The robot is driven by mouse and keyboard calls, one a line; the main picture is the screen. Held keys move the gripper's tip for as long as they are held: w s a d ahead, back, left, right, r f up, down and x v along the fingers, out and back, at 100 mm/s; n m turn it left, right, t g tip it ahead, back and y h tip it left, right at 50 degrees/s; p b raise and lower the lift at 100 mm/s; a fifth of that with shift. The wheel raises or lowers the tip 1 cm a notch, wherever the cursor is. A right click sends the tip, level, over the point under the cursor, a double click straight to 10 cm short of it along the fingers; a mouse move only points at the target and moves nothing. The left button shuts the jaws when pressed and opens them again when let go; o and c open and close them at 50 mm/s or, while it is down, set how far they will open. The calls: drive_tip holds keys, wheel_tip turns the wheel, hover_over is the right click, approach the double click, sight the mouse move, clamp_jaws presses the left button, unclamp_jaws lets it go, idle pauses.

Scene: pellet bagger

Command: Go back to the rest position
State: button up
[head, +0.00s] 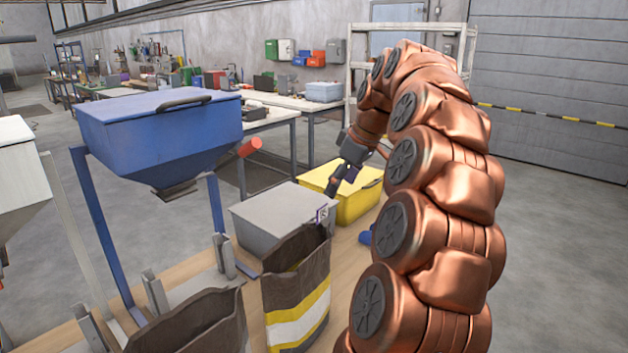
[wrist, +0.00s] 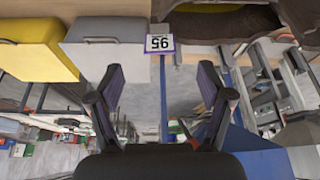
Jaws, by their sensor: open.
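My copper-coloured arm rises on the right of the head view and bends over toward the bench. My gripper (head: 335,187) hangs at its far end, in front of the yellow bin and above the bench. In the wrist view my gripper (wrist: 161,80) has its two dark fingers spread apart, with nothing between them. A small white card with a number (wrist: 160,44) shows beyond the fingertips, apart from them. The same card (head: 322,214) stands at the back rim of the striped brown bag (head: 298,292) in the head view.
A grey lidded box (head: 272,217) and a yellow bin (head: 352,204) stand behind the bag on the wooden bench (head: 344,272). A second dark bag (head: 195,325) is at front left. A blue hopper (head: 160,125) on legs rises at left. Floor right of my arm is clear.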

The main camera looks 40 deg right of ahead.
drive_tip(key=s+a+f+g, duration=0.1)
drive_tip(key=s+a+f, duration=0.1)
drive_tip(key=a, duration=0.6)
drive_tip(key=s+a+f+g, duration=0.1)
drive_tip(key=s+a+f, duration=0.15)
drive_tip(key=a, duration=0.65)
drive_tip(key=s+a+f+g, duration=0.1)
drive_tip(key=a+f, duration=0.1)
drive_tip(key=a, duration=0.6)
drive_tip(key=s+a+f+m+g, duration=0.1)
drive_tip(key=s+a+f, duration=0.2)
drive_tip(key=s, duration=0.3)
drive_tip(key=s+a+f+m+g, duration=0.1)
drive_tip(key=s+a+f, duration=0.2)
drive_tip(key=s+f, duration=0.2)
drive_tip(key=s+a+f+g+h, duration=0.1)
drive_tip(key=s+a+f, duration=0.2)
drive_tip(key=s, duration=0.6)
drive_tip(key=shift+s+f+m, duration=0.15)
drive_tip(key=shift+f+m, duration=0.25)
drive_tip(key=shift+f, duration=0.5)
drive_tip(key=shift+d, duration=0.1)
